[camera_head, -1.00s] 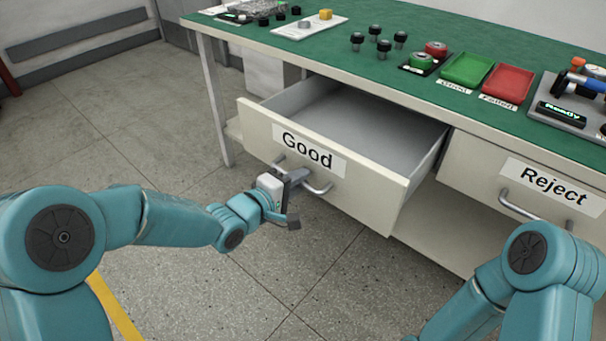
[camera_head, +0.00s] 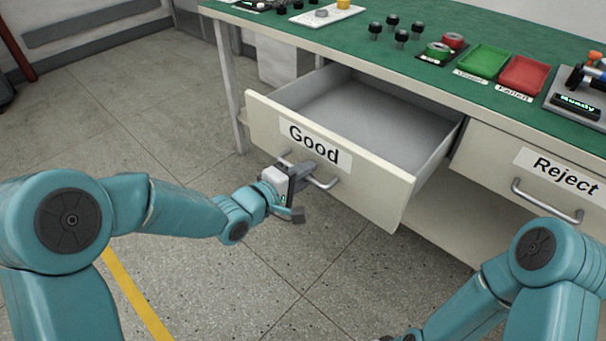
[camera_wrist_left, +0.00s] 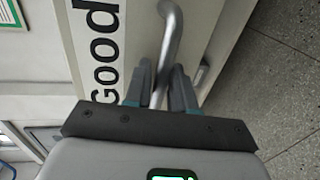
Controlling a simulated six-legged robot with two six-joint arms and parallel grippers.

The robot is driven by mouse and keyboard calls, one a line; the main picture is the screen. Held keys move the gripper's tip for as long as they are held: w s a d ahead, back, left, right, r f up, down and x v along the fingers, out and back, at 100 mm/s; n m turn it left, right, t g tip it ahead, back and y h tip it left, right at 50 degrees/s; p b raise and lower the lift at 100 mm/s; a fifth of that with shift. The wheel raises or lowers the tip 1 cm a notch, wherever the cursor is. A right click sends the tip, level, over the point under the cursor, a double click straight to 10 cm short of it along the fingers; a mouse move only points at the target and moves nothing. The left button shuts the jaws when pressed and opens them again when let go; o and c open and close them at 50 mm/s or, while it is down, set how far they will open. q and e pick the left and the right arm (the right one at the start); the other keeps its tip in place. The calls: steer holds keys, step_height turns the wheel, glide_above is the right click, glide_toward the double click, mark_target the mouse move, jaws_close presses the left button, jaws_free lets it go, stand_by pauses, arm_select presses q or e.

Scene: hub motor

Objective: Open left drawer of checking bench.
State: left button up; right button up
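The left drawer (camera_head: 330,165), labelled "Good", stands pulled out of the checking bench (camera_head: 350,44), with its grey, empty inside showing. Its metal handle (camera_head: 325,184) is on the front panel below the label. My left gripper (camera_head: 300,190) is at this handle. In the left wrist view its two fingers (camera_wrist_left: 160,85) lie on either side of the handle bar (camera_wrist_left: 172,40) and look closed around it. My right arm (camera_head: 530,260) is at the lower right; its gripper is almost wholly out of the picture.
The right drawer (camera_head: 540,170), labelled "Reject", is shut. On the green bench top stand a green tray (camera_head: 483,61), a red tray (camera_head: 523,75) and several black-topped parts (camera_head: 402,36). The floor (camera_head: 200,280) in front of the drawer is clear.

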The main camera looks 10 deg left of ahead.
arm_select(q)
steer(key=shift+o, duration=0.4)
steer(key=shift+s, duration=0.1)
steer(key=p+v, duration=0.4)
steer(key=v, duration=1.2)
steer(key=shift+s, duration=0.1)
